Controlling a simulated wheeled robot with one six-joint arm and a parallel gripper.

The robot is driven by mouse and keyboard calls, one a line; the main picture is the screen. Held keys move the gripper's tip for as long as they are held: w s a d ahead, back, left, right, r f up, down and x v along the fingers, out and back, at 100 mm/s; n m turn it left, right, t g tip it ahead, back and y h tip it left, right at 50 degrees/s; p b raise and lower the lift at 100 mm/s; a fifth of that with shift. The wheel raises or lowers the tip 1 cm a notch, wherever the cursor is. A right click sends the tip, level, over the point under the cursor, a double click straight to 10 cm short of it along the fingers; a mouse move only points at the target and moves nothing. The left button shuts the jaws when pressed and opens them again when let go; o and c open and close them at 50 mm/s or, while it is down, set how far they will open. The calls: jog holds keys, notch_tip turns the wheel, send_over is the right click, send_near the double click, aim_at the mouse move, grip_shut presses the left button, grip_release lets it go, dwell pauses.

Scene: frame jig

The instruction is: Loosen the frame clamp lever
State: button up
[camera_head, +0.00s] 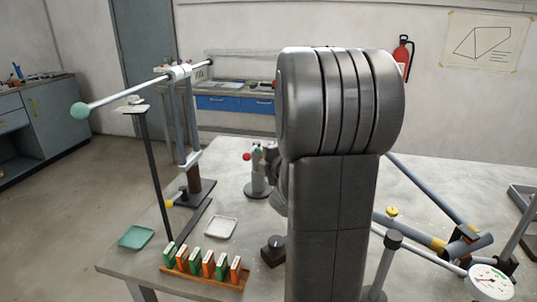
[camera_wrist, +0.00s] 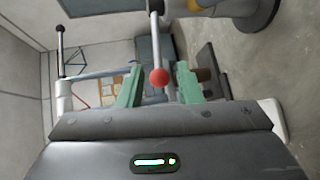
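In the wrist view, a lever with a red ball end (camera_wrist: 160,76) on a pale rod lies between the two green fingers of my gripper (camera_wrist: 158,78). The fingers are apart, with a visible gap on each side of the ball. In the head view a small red ball (camera_head: 246,156) shows just left of my arm, by a short grey stand (camera_head: 258,185). My gripper is mostly hidden behind my arm there. I cannot tell for sure which lever is the frame clamp's. Grey frame tubes (camera_head: 430,198) with a yellow-banded joint stand at the right.
The tabletop (camera_head: 229,267) holds a rack of green and orange blocks (camera_head: 205,279), a teal tray (camera_head: 136,237), a white tray (camera_head: 221,227) and a black knob box (camera_head: 273,251). A tall post with a teal-ended rod (camera_head: 79,111) rises at left. A dial gauge (camera_head: 489,283) stands at right.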

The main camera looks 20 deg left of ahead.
aim_at(250, 152)
jog(key=shift+p+x, duration=0.45)
jog(key=shift+x, duration=3.4)
jog(key=shift+s+a+r, duration=0.15)
jog(key=shift+c, duration=0.2)
grip_shut()
